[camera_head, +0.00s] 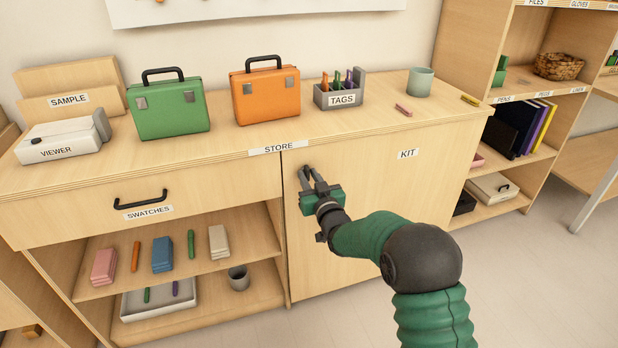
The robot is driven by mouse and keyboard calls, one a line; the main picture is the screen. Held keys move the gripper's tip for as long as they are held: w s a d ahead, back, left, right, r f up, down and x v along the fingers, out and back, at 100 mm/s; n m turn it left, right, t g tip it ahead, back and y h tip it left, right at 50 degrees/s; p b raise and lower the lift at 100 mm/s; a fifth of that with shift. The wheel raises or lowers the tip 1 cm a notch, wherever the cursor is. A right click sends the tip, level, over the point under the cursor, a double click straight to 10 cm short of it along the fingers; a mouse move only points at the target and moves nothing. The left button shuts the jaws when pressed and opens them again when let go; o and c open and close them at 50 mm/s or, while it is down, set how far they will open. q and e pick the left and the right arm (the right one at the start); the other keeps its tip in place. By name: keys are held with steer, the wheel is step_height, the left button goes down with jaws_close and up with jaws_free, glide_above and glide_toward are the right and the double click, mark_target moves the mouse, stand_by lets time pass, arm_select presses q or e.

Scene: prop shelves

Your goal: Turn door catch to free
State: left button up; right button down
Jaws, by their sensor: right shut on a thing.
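The KIT door (357,250) is the plain wooden door at the right of the STORE cabinet, and it looks closed. A dark catch (306,170) sits near its upper left edge, mostly hidden by my fingers. My right gripper (311,177) is at the catch, its dark fingers shut on it. The green and black arm comes in from the lower right and covers part of the door. How far the catch is turned cannot be told. My left gripper is not in view.
A SWATCHES drawer (80,205) with a black handle is left of the door, above open shelves. A green case (168,108), an orange case (265,95), a TAGS holder (341,97) and a cup (420,82) stand on top. Open floor lies at the lower right.

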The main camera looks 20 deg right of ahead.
steer(key=shift+f, duration=0.2)
steer(key=c, duration=1.5)
jaws_free()
steer(key=shift+r, duration=0.1)
steer(key=s+p, duration=0.1)
steer(key=s, duration=0.4)
steer(key=s+p, duration=0.1)
steer(key=s, duration=0.5)
steer(key=s+p, duration=0.2)
steer(key=s, duration=0.3)
steer(key=shift+s+d, duration=0.3)
steer(key=shift+s, duration=0.1)
